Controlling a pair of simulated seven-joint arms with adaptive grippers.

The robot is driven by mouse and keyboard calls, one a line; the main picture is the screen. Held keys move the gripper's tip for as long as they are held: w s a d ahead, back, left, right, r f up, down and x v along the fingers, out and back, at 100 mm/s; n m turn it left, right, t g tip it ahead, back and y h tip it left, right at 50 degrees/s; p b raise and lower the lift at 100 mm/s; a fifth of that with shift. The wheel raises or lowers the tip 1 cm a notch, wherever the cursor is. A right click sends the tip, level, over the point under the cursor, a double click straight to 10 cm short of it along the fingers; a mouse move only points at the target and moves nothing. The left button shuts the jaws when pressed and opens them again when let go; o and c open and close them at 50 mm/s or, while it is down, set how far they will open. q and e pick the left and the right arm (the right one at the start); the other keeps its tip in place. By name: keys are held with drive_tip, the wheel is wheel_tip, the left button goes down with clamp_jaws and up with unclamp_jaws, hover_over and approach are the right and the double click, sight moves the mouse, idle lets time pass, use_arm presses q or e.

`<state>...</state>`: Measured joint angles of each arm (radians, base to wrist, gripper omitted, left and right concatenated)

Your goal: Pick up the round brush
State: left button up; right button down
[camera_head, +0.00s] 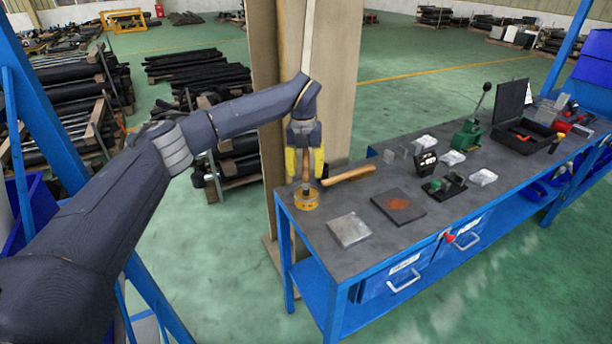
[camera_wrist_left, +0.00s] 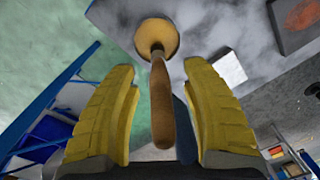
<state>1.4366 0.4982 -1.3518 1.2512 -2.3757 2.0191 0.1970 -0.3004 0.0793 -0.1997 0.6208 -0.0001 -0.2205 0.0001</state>
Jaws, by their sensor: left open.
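The round brush (camera_head: 306,199) stands upright at the near left corner of the workbench, with a yellow round head and a wooden handle pointing up. My left gripper (camera_head: 304,172) is above it, pointing down, with its yellow fingers on either side of the handle. In the left wrist view the brush handle (camera_wrist_left: 160,105) lies between the two open fingers (camera_wrist_left: 160,78), with visible gaps on both sides. The round head (camera_wrist_left: 157,36) is beyond the fingertips. The right gripper is not in view.
A wooden-handled tool (camera_head: 350,174) lies just right of the brush. A grey metal plate (camera_head: 349,230) and a dark plate with a rust patch (camera_head: 398,206) lie nearby on the workbench (camera_head: 330,262). A beige column (camera_head: 338,90) rises behind the bench's left end.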

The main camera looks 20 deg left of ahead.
use_arm(q)
drive_tip(key=shift+f, duration=0.15)
clamp_jaws()
idle(0.4)
